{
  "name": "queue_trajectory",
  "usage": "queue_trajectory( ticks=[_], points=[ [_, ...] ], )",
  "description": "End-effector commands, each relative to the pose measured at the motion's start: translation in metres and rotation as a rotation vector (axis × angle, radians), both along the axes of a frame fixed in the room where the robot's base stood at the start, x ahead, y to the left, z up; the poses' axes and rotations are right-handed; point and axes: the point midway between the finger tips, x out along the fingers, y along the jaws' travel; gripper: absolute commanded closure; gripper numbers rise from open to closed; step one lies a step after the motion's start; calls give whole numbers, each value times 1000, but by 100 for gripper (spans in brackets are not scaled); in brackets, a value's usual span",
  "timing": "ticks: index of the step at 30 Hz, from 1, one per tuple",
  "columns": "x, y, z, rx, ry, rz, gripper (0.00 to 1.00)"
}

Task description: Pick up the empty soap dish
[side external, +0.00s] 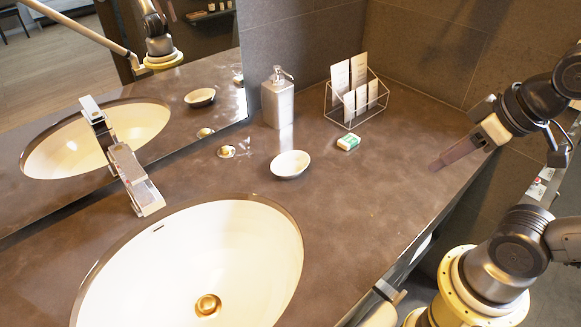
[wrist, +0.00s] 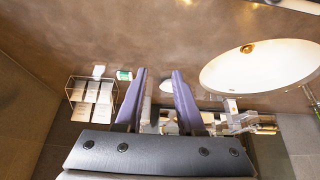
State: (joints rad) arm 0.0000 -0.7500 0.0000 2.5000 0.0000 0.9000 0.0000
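The soap dish (side external: 290,164) is a small white oval dish that looks empty, lying on the brown counter between the sink and the soap dispenser. In the wrist view a white oval (wrist: 167,86), apparently this dish, shows between my fingers and is partly hidden by one. My gripper (side external: 437,166) is above the right part of the counter, well away from the dish. In the wrist view its two purple fingers (wrist: 158,72) stand apart with nothing held between them.
A soap dispenser (side external: 278,98) stands behind the dish. A wire rack (side external: 347,120) with cards and a small green-and-white soap packet (side external: 348,142) are right of it. A tiny dish (side external: 227,152) and the sink (side external: 240,250) lie left. Counter toward my gripper is clear.

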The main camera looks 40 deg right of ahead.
Motion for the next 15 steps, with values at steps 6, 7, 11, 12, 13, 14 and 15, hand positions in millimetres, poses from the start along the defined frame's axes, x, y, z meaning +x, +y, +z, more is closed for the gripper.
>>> queue_trajectory(
  ticks=[6,7,11,12,13,14,15],
  points=[
    [4,-1,4,-66,-20,114,62],
    [8,-1,8,-93,-36,155,62],
    [38,-4,29,-261,-86,401,62],
    [52,-3,35,-319,-91,493,62],
    [63,-2,38,-363,-91,563,62],
    [75,-1,40,-406,-90,635,62],
    [92,2,42,-463,-85,733,62]
  ],
)
